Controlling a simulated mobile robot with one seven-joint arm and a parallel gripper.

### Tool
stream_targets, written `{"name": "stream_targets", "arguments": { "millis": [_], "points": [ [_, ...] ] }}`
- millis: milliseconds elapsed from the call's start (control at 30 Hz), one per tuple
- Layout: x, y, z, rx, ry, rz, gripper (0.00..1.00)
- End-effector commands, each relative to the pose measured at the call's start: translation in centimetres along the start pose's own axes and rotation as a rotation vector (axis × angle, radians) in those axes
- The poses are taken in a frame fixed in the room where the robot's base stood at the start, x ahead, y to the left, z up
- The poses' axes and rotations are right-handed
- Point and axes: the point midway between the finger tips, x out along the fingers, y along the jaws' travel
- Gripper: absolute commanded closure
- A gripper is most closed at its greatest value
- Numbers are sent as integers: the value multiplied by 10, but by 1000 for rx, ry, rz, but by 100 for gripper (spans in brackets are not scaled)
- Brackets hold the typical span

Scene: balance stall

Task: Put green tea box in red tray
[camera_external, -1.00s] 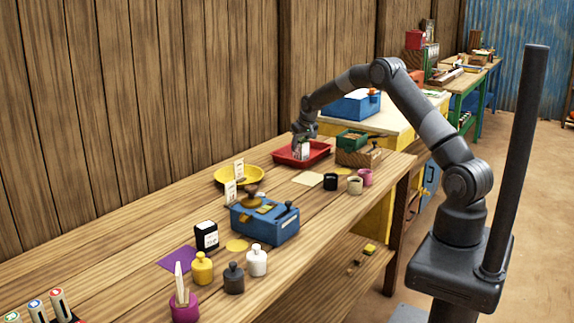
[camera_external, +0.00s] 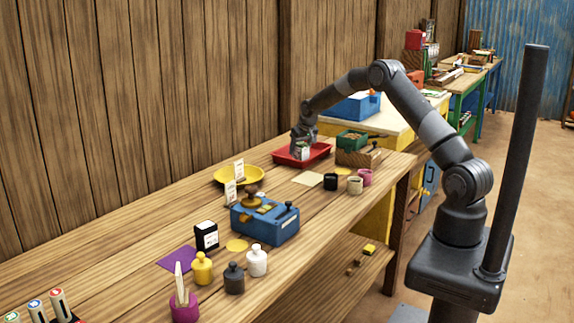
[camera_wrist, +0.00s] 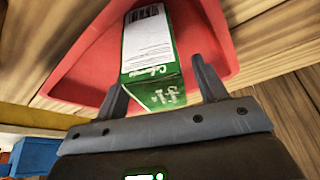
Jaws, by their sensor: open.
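The green tea box (camera_wrist: 150,50), green with a white label and barcode, is in the red tray (camera_wrist: 75,75) in the wrist view. My gripper (camera_wrist: 160,92) is open, with its two fingers on either side of the box's near end. Whether a finger touches the box cannot be told. In the external view my gripper (camera_external: 303,143) is low over the red tray (camera_external: 318,152) at the far end of the bench, and the box (camera_external: 303,152) shows only as a small pale patch beside the fingers.
A green bin (camera_external: 352,139) and a wooden crate (camera_external: 358,158) stand right of the tray. A yellow plate (camera_external: 238,176) and a blue scale (camera_external: 265,222) stand nearer the camera. A plank wall runs close behind the tray.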

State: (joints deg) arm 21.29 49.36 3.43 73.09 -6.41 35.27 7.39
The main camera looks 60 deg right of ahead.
Motion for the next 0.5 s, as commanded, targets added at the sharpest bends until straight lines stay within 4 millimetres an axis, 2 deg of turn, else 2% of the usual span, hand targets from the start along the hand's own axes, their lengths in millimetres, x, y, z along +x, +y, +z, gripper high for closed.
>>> {"name": "stream_targets", "arguments": {
  "millis": [167, 500],
  "points": [
    [-16, 0, -2, 0, 3, 0, 35],
    [-84, 0, -2, -1, 4, 0, 35]
  ]
}}
